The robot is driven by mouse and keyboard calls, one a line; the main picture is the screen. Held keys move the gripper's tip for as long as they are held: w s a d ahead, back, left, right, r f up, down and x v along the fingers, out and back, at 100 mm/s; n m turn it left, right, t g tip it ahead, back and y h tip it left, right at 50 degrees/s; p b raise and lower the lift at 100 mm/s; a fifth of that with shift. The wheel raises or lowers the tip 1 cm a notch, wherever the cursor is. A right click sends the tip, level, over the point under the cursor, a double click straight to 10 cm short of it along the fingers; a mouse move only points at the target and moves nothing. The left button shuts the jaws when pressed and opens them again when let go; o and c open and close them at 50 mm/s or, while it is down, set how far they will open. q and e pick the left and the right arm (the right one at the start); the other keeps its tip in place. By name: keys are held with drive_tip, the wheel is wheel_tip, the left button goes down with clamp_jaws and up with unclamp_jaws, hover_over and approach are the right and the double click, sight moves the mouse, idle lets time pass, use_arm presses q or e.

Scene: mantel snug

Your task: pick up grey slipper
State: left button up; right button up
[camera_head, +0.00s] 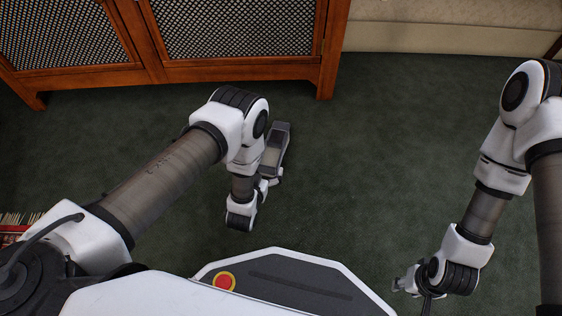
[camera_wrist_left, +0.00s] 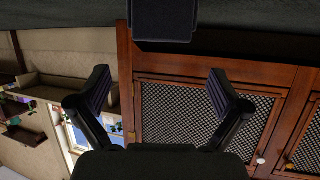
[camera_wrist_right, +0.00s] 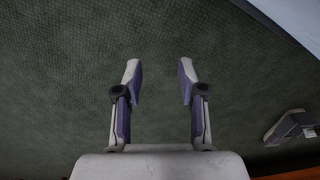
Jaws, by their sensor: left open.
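The grey slipper (camera_head: 281,131) lies on the green carpet in the head view, just beyond and right of my left wrist, partly covered by my arm.
A wooden cabinet (camera_head: 235,67) with lattice doors stands at the back. A pale upholstered piece (camera_head: 440,35) is at the back right. The carpet (camera_head: 380,150) between the arms is clear.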

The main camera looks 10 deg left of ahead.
sight(265, 168)
use_arm(q)
drive_tip(key=shift+s+f, duration=0.25)
drive_tip(key=shift+f, duration=0.95)
drive_tip(key=shift+b+x, duration=0.85)
drive_tip(key=shift+x, duration=0.1)
drive_tip(key=shift+w+r, duration=0.1)
drive_tip(key=shift+w, duration=0.15)
drive_tip(key=b+x, duration=0.4)
drive_tip(key=x, duration=0.1)
drive_tip(key=shift+b, duration=0.4)
use_arm(e)
drive_tip(key=shift+t, duration=0.4)
drive_tip(key=f, duration=0.2)
drive_tip(key=w+f, duration=0.1)
drive_tip(key=f, duration=0.2)
drive_tip(key=w+f, duration=0.1)
drive_tip(key=f, duration=0.2)
drive_tip(key=shift+f, duration=0.15)
use_arm(q)
drive_tip(key=shift+w+r, duration=0.15)
drive_tip(key=shift+w, duration=0.05)
use_arm(e)
drive_tip(key=shift+w, duration=0.1)
use_arm(q)
drive_tip(key=shift+r, duration=0.1)
use_arm(e)
drive_tip(key=shift+r, duration=0.2)
use_arm(q)
drive_tip(key=c, duration=1.2)
